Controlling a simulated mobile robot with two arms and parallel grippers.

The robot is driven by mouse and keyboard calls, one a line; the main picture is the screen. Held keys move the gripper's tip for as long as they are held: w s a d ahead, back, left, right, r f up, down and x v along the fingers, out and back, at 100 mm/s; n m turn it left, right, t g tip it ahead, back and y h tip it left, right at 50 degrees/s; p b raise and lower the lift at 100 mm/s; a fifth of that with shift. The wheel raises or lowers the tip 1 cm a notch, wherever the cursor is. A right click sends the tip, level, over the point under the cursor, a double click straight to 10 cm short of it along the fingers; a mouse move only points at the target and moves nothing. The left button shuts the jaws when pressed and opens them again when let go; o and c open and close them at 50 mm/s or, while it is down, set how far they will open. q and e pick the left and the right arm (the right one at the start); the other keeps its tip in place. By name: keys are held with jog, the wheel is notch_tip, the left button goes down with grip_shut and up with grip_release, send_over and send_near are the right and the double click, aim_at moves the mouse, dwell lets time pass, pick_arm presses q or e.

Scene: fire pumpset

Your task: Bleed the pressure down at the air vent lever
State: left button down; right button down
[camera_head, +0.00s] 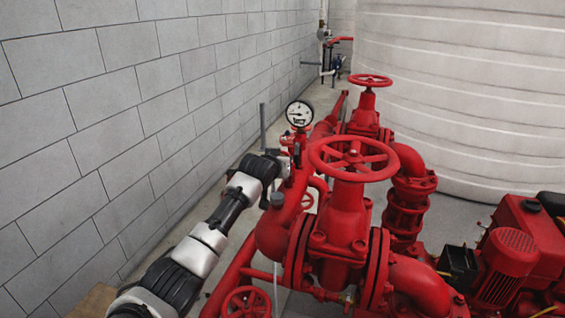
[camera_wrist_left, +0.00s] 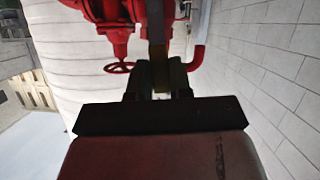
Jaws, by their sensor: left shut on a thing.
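My left gripper (camera_head: 284,163) is at the red pipework, just below the round white pressure gauge (camera_head: 299,113). In the left wrist view my left gripper (camera_wrist_left: 160,78) is shut on a narrow upright bar (camera_wrist_left: 157,38), which I take to be the air vent lever. The bar runs up from between the two dark fingers. In the head view the gripper and wrist hide most of the lever, so its angle cannot be told. The gauge needle is too small to read surely. My right gripper is in neither view.
A large red handwheel (camera_head: 352,158) on a valve stands right of my gripper, with a second handwheel (camera_head: 371,81) behind. A block wall (camera_head: 110,130) runs along the left. A red motor (camera_head: 512,262) is at lower right, a pale tank (camera_head: 470,90) behind.

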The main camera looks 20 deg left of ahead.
pick_arm(q)
jog(key=shift+d, duration=0.1)
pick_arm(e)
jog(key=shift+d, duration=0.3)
pick_arm(q)
jog(key=shift+f, duration=0.1)
jog(key=c, duration=1)
grip_release()
jog(key=shift+s, duration=0.1)
jog(key=shift+b+v, duration=1.45)
jog(key=shift+v, duration=3.85)
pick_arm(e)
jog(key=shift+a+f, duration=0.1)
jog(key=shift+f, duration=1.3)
